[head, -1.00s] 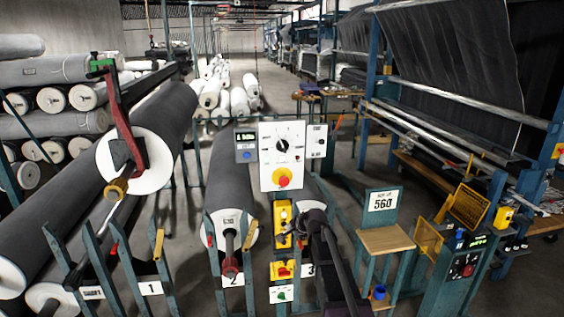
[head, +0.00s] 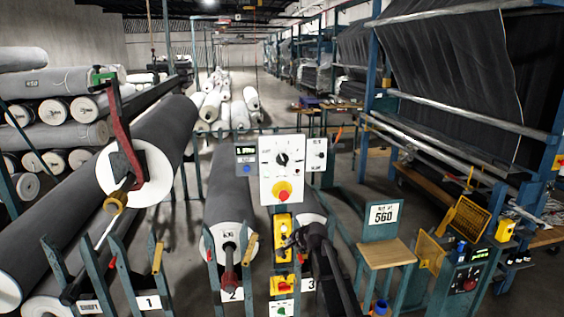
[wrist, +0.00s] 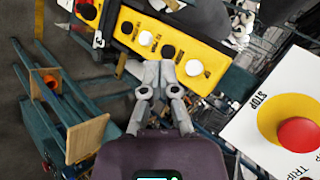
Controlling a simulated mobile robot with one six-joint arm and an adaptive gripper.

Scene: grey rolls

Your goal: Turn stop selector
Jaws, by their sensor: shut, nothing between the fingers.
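A white control panel (head: 267,181) stands upright in the middle of the head view. It carries a black rotary knob (head: 283,159) with a printed scale and, below it, a red button on a yellow disc (head: 283,191). A smaller plate (head: 319,155) with a small black knob adjoins its right side; its label is too small to read. In the wrist view the white panel's red button (wrist: 299,135) shows at the right, with "STOP" printed beside it; the rotary knob is outside that view. My gripper (wrist: 159,68) is shut and empty, pointing at the yellow button box (wrist: 140,33).
The yellow box, also in the head view (head: 283,222), hangs below the panel. Large grey rolls (head: 229,185) lie left and behind. A wooden-topped stand (head: 386,253) and a teal console (head: 458,282) stand to the right. Teal posts crowd the foreground.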

